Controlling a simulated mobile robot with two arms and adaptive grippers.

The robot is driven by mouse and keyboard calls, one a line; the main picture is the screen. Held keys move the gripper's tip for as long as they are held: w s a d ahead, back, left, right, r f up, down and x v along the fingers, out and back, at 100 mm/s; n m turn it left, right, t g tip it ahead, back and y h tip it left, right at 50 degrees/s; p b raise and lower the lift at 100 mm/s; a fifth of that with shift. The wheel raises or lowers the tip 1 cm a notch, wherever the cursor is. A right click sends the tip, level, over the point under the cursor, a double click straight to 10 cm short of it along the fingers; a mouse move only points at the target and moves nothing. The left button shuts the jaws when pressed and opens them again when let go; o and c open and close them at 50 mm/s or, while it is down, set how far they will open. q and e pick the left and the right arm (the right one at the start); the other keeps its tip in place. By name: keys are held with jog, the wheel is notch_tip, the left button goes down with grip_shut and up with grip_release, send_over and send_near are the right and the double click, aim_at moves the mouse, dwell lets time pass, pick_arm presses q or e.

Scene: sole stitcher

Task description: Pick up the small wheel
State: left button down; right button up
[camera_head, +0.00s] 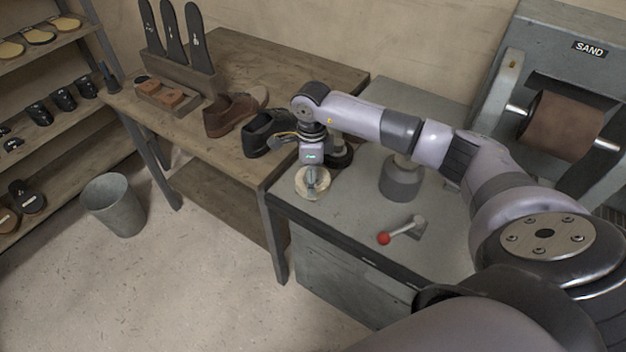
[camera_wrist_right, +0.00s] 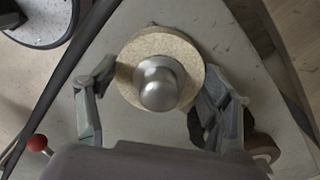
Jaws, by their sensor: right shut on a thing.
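The small wheel is a tan, cork-like disc (camera_wrist_right: 127,75) with a rounded metal hub (camera_wrist_right: 158,84) at its centre. In the head view the tan disc (camera_head: 313,191) shows at the near left corner of the grey bench top. My right gripper (camera_head: 313,176) points down over it. In the right wrist view the fingers of this gripper (camera_wrist_right: 158,95) stand on both sides of the disc, shut on it. I cannot tell whether the disc is clear of the bench. My left gripper is in neither view.
On the grey bench top (camera_head: 345,207) stand a grey post (camera_head: 400,184), a lever with a red ball (camera_head: 384,238) and a dark round part (camera_head: 340,157) near the gripper. The wooden table (camera_head: 300,70) with shoes adjoins at left. A sanding machine (camera_head: 530,60) stands behind right.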

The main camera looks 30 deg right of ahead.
notch_tip(320, 180, up, 20)
jog(key=b, duration=0.2)
dwell(0.4)
